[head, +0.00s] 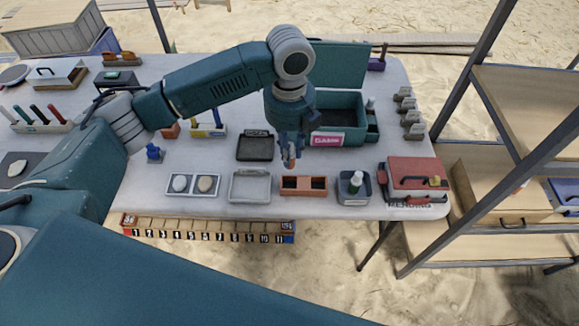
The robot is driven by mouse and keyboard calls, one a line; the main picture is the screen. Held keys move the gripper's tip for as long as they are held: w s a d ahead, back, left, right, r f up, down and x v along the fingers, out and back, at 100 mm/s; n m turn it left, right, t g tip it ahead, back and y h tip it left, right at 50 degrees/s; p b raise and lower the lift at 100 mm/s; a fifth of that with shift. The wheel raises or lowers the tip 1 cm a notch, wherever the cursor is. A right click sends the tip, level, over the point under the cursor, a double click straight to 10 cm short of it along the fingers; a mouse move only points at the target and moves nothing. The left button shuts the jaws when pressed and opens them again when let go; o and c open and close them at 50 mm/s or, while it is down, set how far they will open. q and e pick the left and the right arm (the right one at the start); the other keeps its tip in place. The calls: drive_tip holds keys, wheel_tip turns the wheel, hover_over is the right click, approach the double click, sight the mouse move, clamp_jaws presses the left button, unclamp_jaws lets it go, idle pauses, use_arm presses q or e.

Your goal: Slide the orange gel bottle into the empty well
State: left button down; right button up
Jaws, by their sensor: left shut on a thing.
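My left gripper (290,160) hangs from the teal arm, pointing down over the middle of the table. It is shut on a small orange item, taken as the orange gel bottle (291,154), which is mostly hidden by the fingers. My right gripper is not in view.
A grey tray (249,200) and a white tray with two pale stones (193,193) stand left of the block. A dark tray (255,158) lies left of the gripper. A teal crate (357,100) stands behind; a red case (417,167) is at right.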

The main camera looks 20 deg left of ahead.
use_arm(q)
wheel_tip(320, 180, up, 10)
drive_tip(key=shift+f+b, duration=0.1)
drive_tip(key=shift+b, duration=0.2)
drive_tip(key=s+a+f+n, duration=0.1)
drive_tip(key=s+n, duration=0.6)
drive_tip(key=n, duration=0.8)
drive_tip(key=s+a+f+n, duration=0.1)
drive_tip(key=s+a+n, duration=0.2)
drive_tip(key=n, duration=1.1)
drive_tip(key=shift+s+f+n, duration=0.2)
drive_tip(key=shift+s+n, duration=0.2)
drive_tip(key=shift+s, duration=1.5)
drive_tip(key=shift+w+a, duration=0.1)
